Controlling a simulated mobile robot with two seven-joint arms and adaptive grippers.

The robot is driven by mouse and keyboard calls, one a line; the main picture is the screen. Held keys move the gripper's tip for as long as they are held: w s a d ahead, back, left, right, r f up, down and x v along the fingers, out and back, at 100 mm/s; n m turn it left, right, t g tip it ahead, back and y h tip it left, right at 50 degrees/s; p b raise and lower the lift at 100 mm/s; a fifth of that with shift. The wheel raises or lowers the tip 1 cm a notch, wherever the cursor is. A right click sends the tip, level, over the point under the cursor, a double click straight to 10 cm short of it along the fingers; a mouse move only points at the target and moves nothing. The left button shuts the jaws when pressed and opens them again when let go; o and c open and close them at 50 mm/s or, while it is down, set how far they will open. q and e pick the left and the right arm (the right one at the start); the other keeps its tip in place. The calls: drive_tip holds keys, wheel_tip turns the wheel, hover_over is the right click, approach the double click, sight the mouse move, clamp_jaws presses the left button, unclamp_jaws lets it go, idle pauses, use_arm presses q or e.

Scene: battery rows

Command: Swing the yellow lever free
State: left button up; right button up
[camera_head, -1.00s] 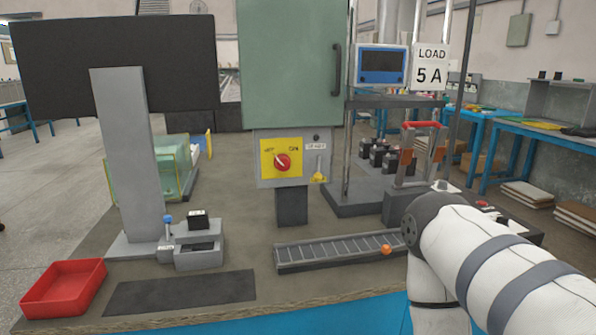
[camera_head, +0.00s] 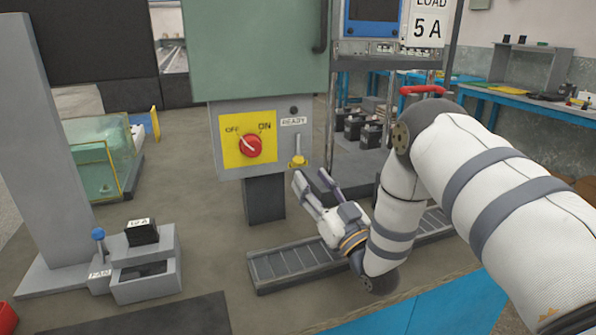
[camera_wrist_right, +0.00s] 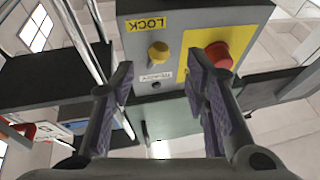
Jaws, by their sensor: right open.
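The yellow lever (camera_head: 298,161) is on the front of the grey switch box (camera_head: 226,183), at its lower right under the READY label (camera_head: 294,121). A short pale shaft stands above its yellow part. In the right wrist view the yellow lever (camera_wrist_right: 158,52) shows as a round knob beside a yellow LOCK plate (camera_wrist_right: 145,24). My right gripper (camera_head: 313,180) is open and empty, just below and in front of the lever. In the right wrist view the lever appears between the open fingers (camera_wrist_right: 160,80), apart from them. My left gripper is not in view.
A red rotary switch (camera_head: 249,146) on a yellow plate sits left of the lever, its pointer toward OFF. A roller track (camera_head: 290,266) lies below my right gripper. A metal post (camera_head: 331,110) and black batteries (camera_head: 370,137) stand to the right. A blue-knobbed FAN lever (camera_head: 98,235) is at left.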

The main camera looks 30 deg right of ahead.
sight(301, 165)
drive_tip(key=x, duration=0.5)
drive_tip(key=shift+w, duration=0.3)
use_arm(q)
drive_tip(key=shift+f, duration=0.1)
use_arm(e)
clamp_jaws()
drive_tip(key=n+y, duration=0.1)
drive_tip(key=d+n+y+p, duration=0.1)
drive_tip(key=n, duration=0.1)
drive_tip(key=shift+s+d+n+g, duration=0.15)
drive_tip(key=shift+n+g, duration=0.15)
unclamp_jaws()
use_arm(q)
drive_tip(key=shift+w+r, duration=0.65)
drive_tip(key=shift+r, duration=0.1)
